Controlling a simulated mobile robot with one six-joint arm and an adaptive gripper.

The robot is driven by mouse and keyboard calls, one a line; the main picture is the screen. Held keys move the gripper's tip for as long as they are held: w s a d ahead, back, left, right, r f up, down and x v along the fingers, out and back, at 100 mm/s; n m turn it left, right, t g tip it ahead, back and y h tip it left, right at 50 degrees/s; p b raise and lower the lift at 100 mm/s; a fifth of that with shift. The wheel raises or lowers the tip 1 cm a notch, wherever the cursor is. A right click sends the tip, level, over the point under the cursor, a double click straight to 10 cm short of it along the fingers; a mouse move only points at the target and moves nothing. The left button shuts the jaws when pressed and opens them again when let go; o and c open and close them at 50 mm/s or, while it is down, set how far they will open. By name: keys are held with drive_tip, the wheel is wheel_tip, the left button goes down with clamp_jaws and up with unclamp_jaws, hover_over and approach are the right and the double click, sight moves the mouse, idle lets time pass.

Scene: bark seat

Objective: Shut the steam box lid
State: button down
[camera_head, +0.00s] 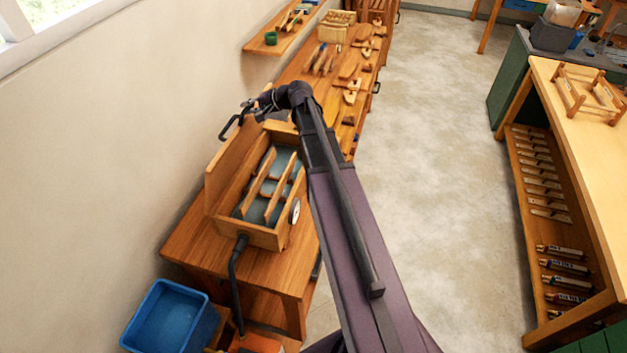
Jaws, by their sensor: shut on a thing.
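The steam box (265,238) is a long wooden box on the bench at left. Its top is open and its grey-blue inside with wooden slats shows. The lid (226,160) is a wooden board standing raised along the box's left, wall-side edge. A dark bar handle (226,129) sticks out from the lid's wall side. My gripper (250,106) is at the lid's far upper part, shut on the handle. Its fingertips are small and partly hidden, so the exact grip is unclear.
Wooden tools (351,92) lie on the bench beyond. A blue bin (170,318) stands at lower left. The wall is close on the left; the floor (425,120) at right is clear.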

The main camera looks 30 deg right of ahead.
drive_tip(key=shift+s+d+f+b, duration=5.85)
drive_tip(key=shift+f+b, duration=0.35)
drive_tip(key=shift+f, duration=0.15)
drive_tip(key=shift+s+d+f+b, duration=0.5)
drive_tip(key=shift+f+b, duration=1.8)
drive_tip(key=shift+s+d+f+b, duration=0.5)
drive_tip(key=shift+f+b, duration=1.75)
drive_tip(key=shift+s+d+f+b, duration=0.5)
drive_tip(key=shift+f+b, duration=1.8)
drive_tip(key=c, duration=0.7)
unclamp_jaws()
